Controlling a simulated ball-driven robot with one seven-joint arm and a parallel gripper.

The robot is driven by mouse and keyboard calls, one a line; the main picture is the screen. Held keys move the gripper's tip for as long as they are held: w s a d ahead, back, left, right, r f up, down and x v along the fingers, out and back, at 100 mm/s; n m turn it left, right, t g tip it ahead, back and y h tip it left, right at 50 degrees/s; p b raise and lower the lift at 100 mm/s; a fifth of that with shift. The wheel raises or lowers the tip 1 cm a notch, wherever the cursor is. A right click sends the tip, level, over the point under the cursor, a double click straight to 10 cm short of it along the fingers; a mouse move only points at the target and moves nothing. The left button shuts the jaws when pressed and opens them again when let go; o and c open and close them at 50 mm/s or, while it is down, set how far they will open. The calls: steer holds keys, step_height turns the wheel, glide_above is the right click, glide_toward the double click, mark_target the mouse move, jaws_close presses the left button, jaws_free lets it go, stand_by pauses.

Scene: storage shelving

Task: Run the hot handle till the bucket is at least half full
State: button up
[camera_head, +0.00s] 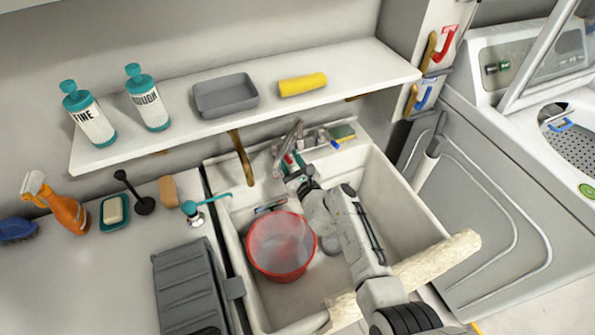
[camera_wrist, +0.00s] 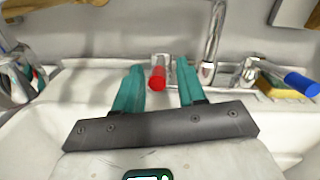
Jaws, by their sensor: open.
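The red hot handle (camera_wrist: 157,78) sits on the tap at the back of the sink, between the two teal fingers of my gripper (camera_wrist: 160,88). The fingers are open on either side of it, with a visible gap. In the head view my gripper (camera_head: 294,167) reaches the tap, and the arm partly hides it. The metal spout (camera_wrist: 212,45) is right of the red handle, and the blue handle (camera_wrist: 302,83) is farther right. The red-rimmed bucket (camera_head: 281,215) stands upright in the sink, left of my arm. Its inside looks pale; I cannot tell the water level.
The white sink (camera_head: 425,222) surrounds the bucket, with a beige cloth (camera_head: 437,258) over its front edge. A shelf (camera_head: 345,80) hangs above the tap. A yellow-green sponge (camera_head: 341,131) lies by the tap. A dark grey box (camera_head: 188,290) stands left of the sink.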

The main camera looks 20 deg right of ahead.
steer(key=s+p, duration=0.1)
steer(key=s, duration=0.9)
steer(key=shift+d, duration=0.3)
steer(key=s+a+r+n+g+y, duration=0.2)
steer(key=s+a+n+g+y, duration=0.3)
steer(key=n, duration=0.8)
steer(key=s+a+r+n+g+y, duration=0.25)
steer(key=s+n, duration=0.45)
steer(key=n, duration=0.5)
steer(key=s+d+r+n+g+h, duration=0.2)
steer(key=s+d+n+g+h, duration=0.15)
steer(key=s+d, duration=0.3)
steer(key=s+d+r+n+g+h, duration=0.2)
steer(key=s+d+n+h, duration=0.3)
steer(key=s, duration=0.3)
steer(key=s+d+f+g, duration=0.1)
steer(key=s+f+g, duration=0.3)
steer(key=s, duration=0.6)
step_height(320, 180, down, 3)
steer(key=shift+s+r+m, duration=0.15)
steer(key=shift+s+m, duration=0.15)
steer(key=shift+m, duration=0.15)
